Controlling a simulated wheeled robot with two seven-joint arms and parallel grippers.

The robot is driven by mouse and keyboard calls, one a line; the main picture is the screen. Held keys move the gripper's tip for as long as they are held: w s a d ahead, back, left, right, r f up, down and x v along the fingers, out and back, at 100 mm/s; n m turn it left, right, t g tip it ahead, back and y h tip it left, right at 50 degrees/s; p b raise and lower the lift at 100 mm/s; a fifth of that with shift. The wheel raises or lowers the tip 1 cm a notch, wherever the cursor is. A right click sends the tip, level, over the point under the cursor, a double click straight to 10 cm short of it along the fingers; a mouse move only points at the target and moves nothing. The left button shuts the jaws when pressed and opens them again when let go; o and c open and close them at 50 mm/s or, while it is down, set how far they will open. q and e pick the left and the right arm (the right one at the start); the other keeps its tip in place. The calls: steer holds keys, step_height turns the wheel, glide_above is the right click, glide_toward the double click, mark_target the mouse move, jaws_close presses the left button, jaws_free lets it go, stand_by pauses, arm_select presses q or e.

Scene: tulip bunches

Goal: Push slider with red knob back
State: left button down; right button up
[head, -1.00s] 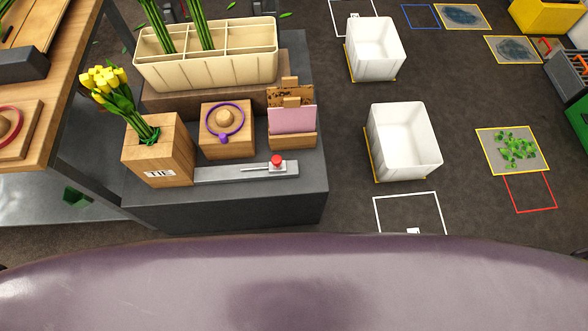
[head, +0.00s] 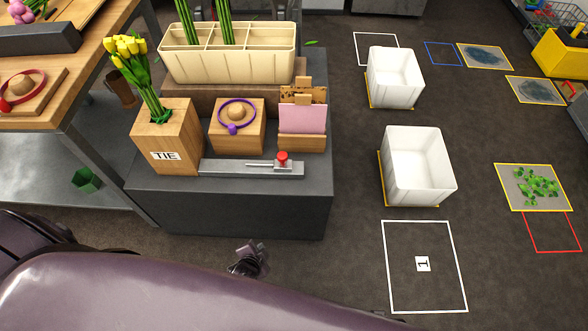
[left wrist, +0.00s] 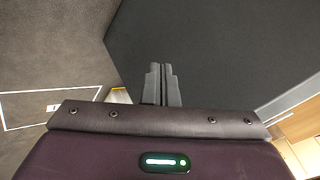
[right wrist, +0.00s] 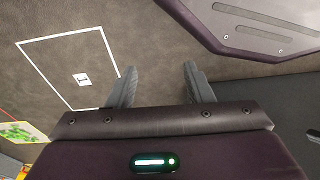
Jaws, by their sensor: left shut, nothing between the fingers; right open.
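The slider (head: 225,168) is a flat grey plate with a thin slot, lying along the front of the dark grey bench top. Its red knob (head: 283,158) stands near the plate's right end, with the slot running left from it. My left gripper (head: 250,265) is low in front of the bench, below and apart from the slider. In the left wrist view its fingers (left wrist: 162,82) are together with nothing between them. My right gripper (right wrist: 158,85) shows in the right wrist view, its fingers apart and empty over the floor. The knob is not discernible in either wrist view.
A wooden TIE block (head: 165,135) with yellow tulips stands at the slider's left end. Behind the slider are a wooden block with a purple ring (head: 237,128) and a pink card holder (head: 302,120). White bins (head: 418,170) stand on the floor to the right.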

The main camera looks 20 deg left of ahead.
mark_target(283, 161)
arm_select(q)
steer(key=w+d+r+m+t+y+b, duration=0.1)
steer(key=w+d+r+m+t+b, duration=0.4)
steer(key=w+r, duration=0.35)
steer(key=w+d+r+m+t+b, duration=0.2)
steer(key=w+r+t+b, duration=0.3)
steer(key=w+r+b, duration=0.3)
steer(key=w, duration=0.3)
steer(key=w+b, duration=0.1)
steer(key=w, duration=0.5)
steer(key=shift+a+r, duration=0.25)
steer(key=shift+r, duration=0.15)
steer(key=a, duration=0.1)
steer(key=s+a, duration=0.1)
steer(key=a, duration=0.1)
steer(key=shift+s+a, duration=0.15)
steer(key=shift+a, duration=0.2)
arm_select(e)
steer(key=w+a+r+t, duration=0.1)
steer(key=w+a+r, duration=0.1)
steer(key=r, duration=0.2)
steer(key=w+a+r+n+y, duration=0.1)
steer(key=w+a+r, duration=0.1)
steer(key=r, duration=0.3)
steer(key=w+a+r+t+y, duration=0.1)
steer(key=w+a+r, duration=0.2)
steer(key=r, duration=0.2)
steer(key=shift+w+r+t, duration=0.2)
steer(key=shift+w+t, duration=0.1)
steer(key=shift+w, duration=0.1)
